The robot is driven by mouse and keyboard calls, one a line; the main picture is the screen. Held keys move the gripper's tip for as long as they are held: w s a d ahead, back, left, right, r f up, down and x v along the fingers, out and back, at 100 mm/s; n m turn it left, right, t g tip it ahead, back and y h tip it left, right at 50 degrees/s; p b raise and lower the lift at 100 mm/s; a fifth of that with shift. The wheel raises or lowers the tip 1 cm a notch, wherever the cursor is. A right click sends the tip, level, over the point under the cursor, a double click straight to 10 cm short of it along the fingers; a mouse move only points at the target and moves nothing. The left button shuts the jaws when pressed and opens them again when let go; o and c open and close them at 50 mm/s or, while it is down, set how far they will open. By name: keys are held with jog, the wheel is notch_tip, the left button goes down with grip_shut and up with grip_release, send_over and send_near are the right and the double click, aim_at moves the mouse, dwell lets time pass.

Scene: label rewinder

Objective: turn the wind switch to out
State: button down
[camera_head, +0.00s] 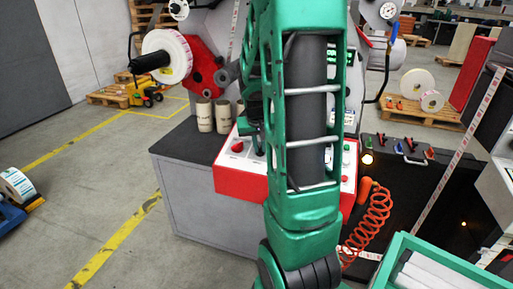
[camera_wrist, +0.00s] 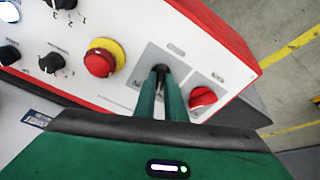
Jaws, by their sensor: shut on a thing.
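The wind switch (camera_wrist: 161,67) is a small black knob on a grey plate of the white control panel (camera_wrist: 125,22). In the wrist view, the two green fingers of my gripper (camera_wrist: 160,77) are closed around it. The fingers hide most of the knob and part of its plate, so its exact angle cannot be told. The lettering on the plate is too small to read. In the head view the red-edged panel (camera_head: 228,181) lies behind my arm, and my arm hides most of the switch area.
A red knob (camera_wrist: 203,98) sits close to the right of the fingers. A red and yellow emergency button (camera_wrist: 100,62) and black knobs (camera_wrist: 51,62) lie to the left. Cardboard cores (camera_head: 204,115) stand behind the panel. An orange coiled hose (camera_head: 372,215) hangs at its right.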

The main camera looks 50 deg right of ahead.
jog(key=shift+w+n, duration=0.1)
jog(key=shift+n, duration=0.5)
jog(key=c, duration=1.8)
grip_release()
jog(key=shift+r, duration=0.1)
jog(key=v, duration=1)
jog(key=shift+r, duration=0.25)
